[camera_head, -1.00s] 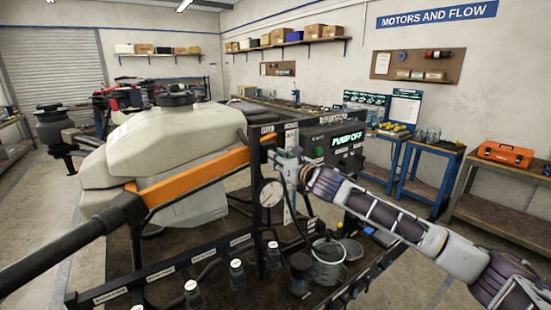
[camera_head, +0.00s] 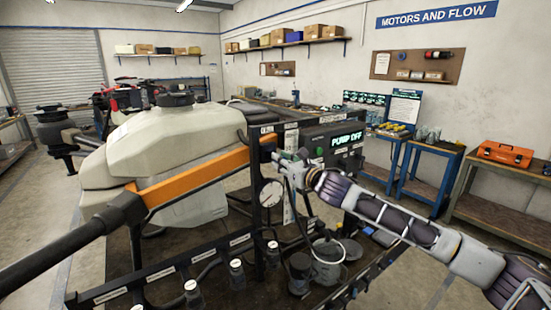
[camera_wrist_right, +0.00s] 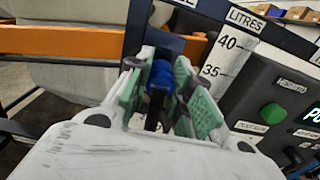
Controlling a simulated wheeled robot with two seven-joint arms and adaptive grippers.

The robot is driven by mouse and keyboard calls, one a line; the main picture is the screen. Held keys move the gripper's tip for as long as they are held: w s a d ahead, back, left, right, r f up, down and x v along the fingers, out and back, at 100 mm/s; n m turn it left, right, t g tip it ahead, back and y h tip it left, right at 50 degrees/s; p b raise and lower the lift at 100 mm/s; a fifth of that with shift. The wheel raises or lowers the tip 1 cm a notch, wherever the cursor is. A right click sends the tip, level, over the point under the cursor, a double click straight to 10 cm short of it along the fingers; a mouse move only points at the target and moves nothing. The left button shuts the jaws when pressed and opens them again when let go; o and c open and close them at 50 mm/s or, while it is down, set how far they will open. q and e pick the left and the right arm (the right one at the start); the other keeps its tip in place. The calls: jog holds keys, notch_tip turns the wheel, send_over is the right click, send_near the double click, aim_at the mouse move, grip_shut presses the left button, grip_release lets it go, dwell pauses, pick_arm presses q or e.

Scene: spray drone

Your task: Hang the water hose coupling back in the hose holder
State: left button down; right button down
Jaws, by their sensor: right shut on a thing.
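My right gripper (camera_head: 284,158) reaches in from the right, close to the black upright post at the rig's near end. In the right wrist view its green-padded fingers (camera_wrist_right: 168,90) are shut on a blue coupling (camera_wrist_right: 160,78), with a dark stem below it. The blue coupling sits between the pads, just in front of a dark post (camera_wrist_right: 150,22). I cannot tell whether it touches the post. The hose holder cannot be clearly made out; the gripper covers part of that area. My left gripper is not in view.
The drone's orange arm (camera_head: 195,176) and pale tank (camera_head: 165,145) lie left of the gripper. A litre scale (camera_wrist_right: 228,55) and the pump panel (camera_head: 335,140) stand to its right. A round gauge (camera_head: 271,193) is below it.

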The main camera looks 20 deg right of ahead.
jog(key=shift+s+d, duration=0.1)
jog(key=shift+s, duration=0.1)
jog(key=shift+s+d, duration=0.1)
jog(key=shift+s, duration=0.2)
jog(key=shift+v, duration=1.15)
jog(key=shift+r, duration=0.15)
